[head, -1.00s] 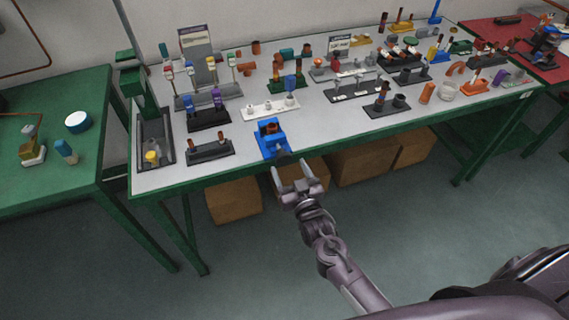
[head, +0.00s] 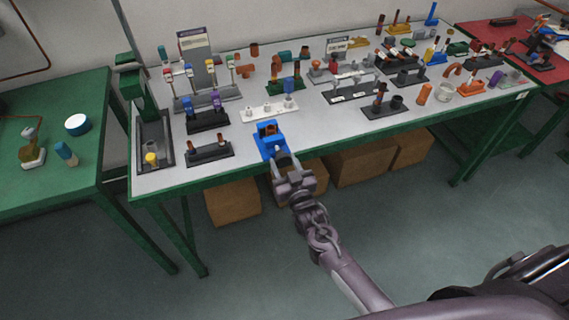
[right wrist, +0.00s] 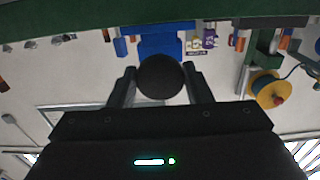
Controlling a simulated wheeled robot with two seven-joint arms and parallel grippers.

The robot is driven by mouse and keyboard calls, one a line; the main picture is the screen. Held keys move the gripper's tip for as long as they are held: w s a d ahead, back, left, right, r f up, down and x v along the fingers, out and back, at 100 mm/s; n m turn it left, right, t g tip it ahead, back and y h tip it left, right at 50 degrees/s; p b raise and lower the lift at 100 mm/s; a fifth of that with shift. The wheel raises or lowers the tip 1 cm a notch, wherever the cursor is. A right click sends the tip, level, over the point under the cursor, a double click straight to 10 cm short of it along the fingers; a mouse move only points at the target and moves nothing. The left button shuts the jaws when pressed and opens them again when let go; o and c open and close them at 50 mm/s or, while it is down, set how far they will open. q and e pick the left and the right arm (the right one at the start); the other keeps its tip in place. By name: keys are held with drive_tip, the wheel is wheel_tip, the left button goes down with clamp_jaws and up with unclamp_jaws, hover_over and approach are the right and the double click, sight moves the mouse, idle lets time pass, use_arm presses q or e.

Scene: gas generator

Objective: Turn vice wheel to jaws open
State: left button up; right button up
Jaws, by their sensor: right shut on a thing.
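The blue vice (head: 269,139) stands at the front edge of the grey-topped workbench, with a copper-coloured piece visible at its jaws. Its blue body also shows in the right wrist view (right wrist: 163,36), upside down. The dark round vice wheel (right wrist: 160,77) sits between the two fingers of my right gripper (right wrist: 160,88). In the head view my right gripper (head: 285,164) is at the front of the vice and hides most of the wheel. The fingers are shut on the wheel, one on each side. How far the jaws are apart is too small to tell. My left gripper is not in view.
The workbench (head: 340,127) holds several fittings on stands behind and beside the vice. Cardboard boxes (head: 233,201) sit under the bench. The floor in front is clear.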

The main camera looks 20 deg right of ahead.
drive_tip(key=shift+n, duration=1.3)
drive_tip(key=n+p, duration=0.1)
drive_tip(key=n, duration=0.2)
drive_tip(key=shift+r, duration=0.1)
drive_tip(key=n, duration=0.4)
drive_tip(key=shift+d, duration=0.1)
drive_tip(key=n+p, duration=0.1)
drive_tip(key=n, duration=0.2)
drive_tip(key=shift+n, duration=0.4)
drive_tip(key=n+p, duration=0.1)
drive_tip(key=n, duration=0.2)
drive_tip(key=shift+r+n, duration=0.1)
drive_tip(key=shift+n, duration=0.2)
drive_tip(key=n, duration=0.3)
drive_tip(key=shift+n+p, duration=0.3)
drive_tip(key=shift+p, duration=0.1)
drive_tip(key=n+p, duration=0.1)
drive_tip(key=n, duration=0.4)
drive_tip(key=shift+n, duration=0.4)
